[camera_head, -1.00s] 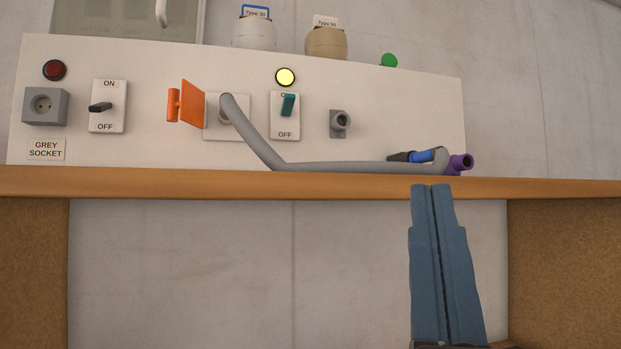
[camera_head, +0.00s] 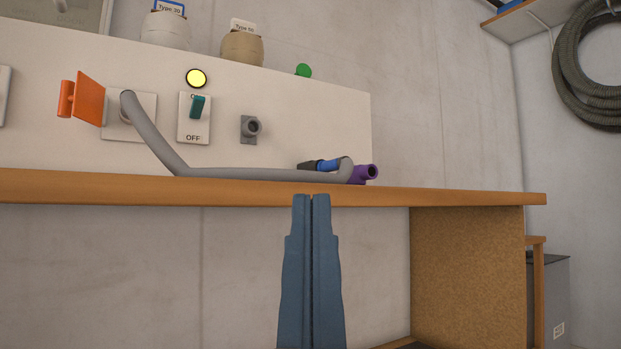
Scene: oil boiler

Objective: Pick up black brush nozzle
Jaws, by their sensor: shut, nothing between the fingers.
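My gripper (camera_head: 311,198) points up in front of the bench edge, its two blue fingers together and empty. Just behind its tips, on the bench, lies a small dark part (camera_head: 307,167) joined to a blue piece (camera_head: 328,165). Its lower side is hidden by the grey hose, and I cannot tell whether it is the black brush nozzle. No bristles can be made out. The grey hose (camera_head: 240,174) runs along the bench to a purple end (camera_head: 364,174), right of the dark part.
The wooden bench edge (camera_head: 150,188) crosses the view, with a brown side panel (camera_head: 467,270) below right. Behind stands a white panel with an orange flap (camera_head: 88,99), switch (camera_head: 196,117) and grey socket (camera_head: 249,128). A coiled hose (camera_head: 590,75) hangs at right.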

